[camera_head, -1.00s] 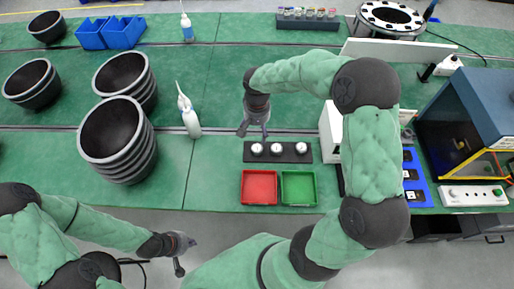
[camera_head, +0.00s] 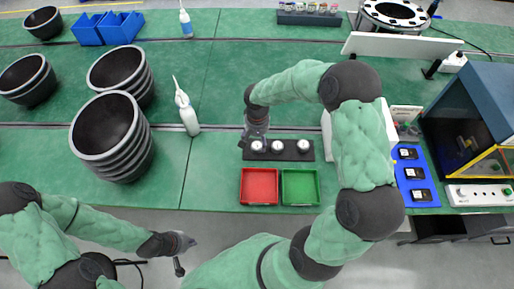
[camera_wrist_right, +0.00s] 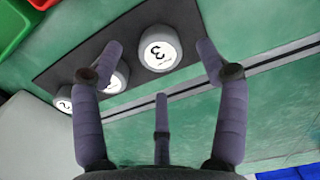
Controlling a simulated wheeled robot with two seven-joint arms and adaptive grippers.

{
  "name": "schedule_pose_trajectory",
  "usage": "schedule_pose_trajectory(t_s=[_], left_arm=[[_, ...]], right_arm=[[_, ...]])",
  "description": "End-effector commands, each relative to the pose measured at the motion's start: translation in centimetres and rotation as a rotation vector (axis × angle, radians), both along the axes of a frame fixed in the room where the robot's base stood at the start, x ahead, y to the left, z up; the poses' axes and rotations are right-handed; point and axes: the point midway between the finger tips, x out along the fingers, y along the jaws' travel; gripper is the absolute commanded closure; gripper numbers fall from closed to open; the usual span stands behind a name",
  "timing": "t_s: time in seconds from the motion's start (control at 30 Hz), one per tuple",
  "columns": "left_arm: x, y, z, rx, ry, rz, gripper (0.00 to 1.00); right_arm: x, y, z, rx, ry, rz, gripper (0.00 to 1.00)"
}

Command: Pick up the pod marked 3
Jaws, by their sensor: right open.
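The pod marked 3 (camera_wrist_right: 158,48) is a round white-topped pod on a black strip (camera_wrist_right: 85,58). In the head view this pod (camera_head: 257,147) is the leftmost of three on the strip (camera_head: 290,155). My right gripper (camera_wrist_right: 160,55) is open, and its fingertips appear on either side of the pod in the wrist view; I see no grip on it. In the head view my right gripper (camera_head: 254,137) is over the strip's left end, and its height above the pod is unclear. My left gripper (camera_head: 184,256) is open and empty at the table's front edge.
The middle pod (camera_wrist_right: 116,80) is close to a finger. The third pod (camera_wrist_right: 65,102) is farther along. A red tray (camera_head: 259,187) and green tray (camera_head: 300,188) lie in front of the strip. A white bottle (camera_head: 189,119) stands to the left. A white box is partly hidden behind my right arm.

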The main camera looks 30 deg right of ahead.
Motion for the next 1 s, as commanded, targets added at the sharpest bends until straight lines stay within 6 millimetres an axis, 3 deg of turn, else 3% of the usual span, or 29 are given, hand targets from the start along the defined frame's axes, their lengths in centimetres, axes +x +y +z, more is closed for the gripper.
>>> schedule_pose_trajectory(t_s=[0.03,0.2,0.43,0.63,1.0], left_arm=[[0.0,0.0,-0.5,0.000,0.000,0.000,1.00],[0.0,0.0,-0.9,0.000,0.000,0.000,1.00],[0.0,0.0,-0.8,0.000,0.000,0.000,1.00],[0.0,0.0,-0.8,0.000,0.000,0.000,1.00],[0.0,0.0,-0.8,0.000,0.000,0.000,1.00]], right_arm=[[-0.1,0.1,-1.1,0.000,0.002,0.001,0.26],[0.0,0.1,-2.9,0.000,0.002,-0.001,0.26],[0.0,0.0,-2.9,0.000,0.000,0.000,0.26],[0.0,0.0,-2.9,0.000,0.000,0.000,0.82],[0.0,0.1,-2.9,0.000,0.000,0.000,0.83]])
